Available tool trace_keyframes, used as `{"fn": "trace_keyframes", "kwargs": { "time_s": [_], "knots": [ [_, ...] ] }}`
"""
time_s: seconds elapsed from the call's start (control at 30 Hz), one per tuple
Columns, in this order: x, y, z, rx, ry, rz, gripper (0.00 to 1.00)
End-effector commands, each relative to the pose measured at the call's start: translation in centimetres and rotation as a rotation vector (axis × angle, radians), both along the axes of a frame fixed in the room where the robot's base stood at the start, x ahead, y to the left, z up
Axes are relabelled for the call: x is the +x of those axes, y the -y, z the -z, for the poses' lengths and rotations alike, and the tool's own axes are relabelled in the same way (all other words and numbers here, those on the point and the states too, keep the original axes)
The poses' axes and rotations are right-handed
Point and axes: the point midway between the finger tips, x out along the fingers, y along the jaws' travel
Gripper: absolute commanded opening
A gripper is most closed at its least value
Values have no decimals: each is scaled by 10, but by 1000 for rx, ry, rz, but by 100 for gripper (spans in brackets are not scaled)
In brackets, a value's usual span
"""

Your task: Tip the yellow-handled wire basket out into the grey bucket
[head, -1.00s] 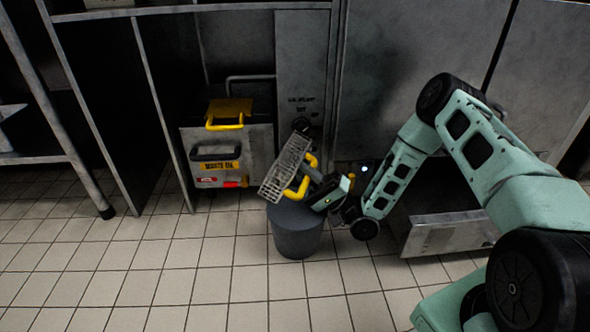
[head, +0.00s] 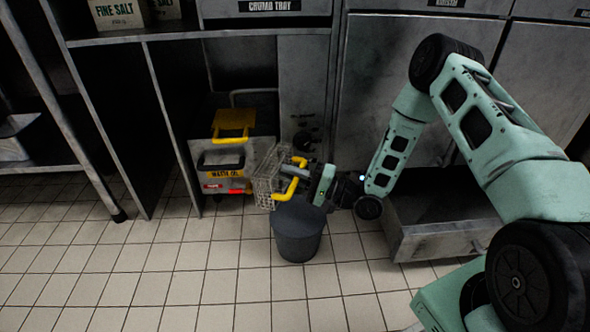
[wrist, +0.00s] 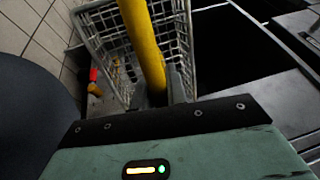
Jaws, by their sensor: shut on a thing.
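The wire basket (head: 266,180) with its yellow handle (head: 291,189) is held above the grey bucket (head: 298,236), a little left of its mouth. My gripper (head: 307,180) is shut on the yellow handle. In the wrist view the yellow handle (wrist: 143,45) runs between the fingers (wrist: 162,88), with the basket mesh (wrist: 100,30) behind it. The basket looks tilted; I cannot tell whether anything is inside it. The bucket stands on the floor, and its inside is mostly hidden. A dark rounded shape at the left of the wrist view may be the bucket.
A waste oil box (head: 222,172) with a yellow handle (head: 233,122) stands in the cabinet behind the basket. An open metal drawer (head: 440,238) is right of the bucket. A steel shelf (head: 40,160) stands at the left. The tiled floor (head: 180,280) in front is clear.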

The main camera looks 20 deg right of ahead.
Motion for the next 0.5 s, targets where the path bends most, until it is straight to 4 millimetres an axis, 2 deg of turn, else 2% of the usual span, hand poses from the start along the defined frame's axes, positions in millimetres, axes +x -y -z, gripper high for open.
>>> {"fn": "trace_keyframes", "kwargs": {
  "time_s": [0.03, 0.5],
  "knots": [
    [1, -2, -7, -19, -13, -3, 0],
    [13, -16, -19, -214, -179, -3, 0]
  ]
}}
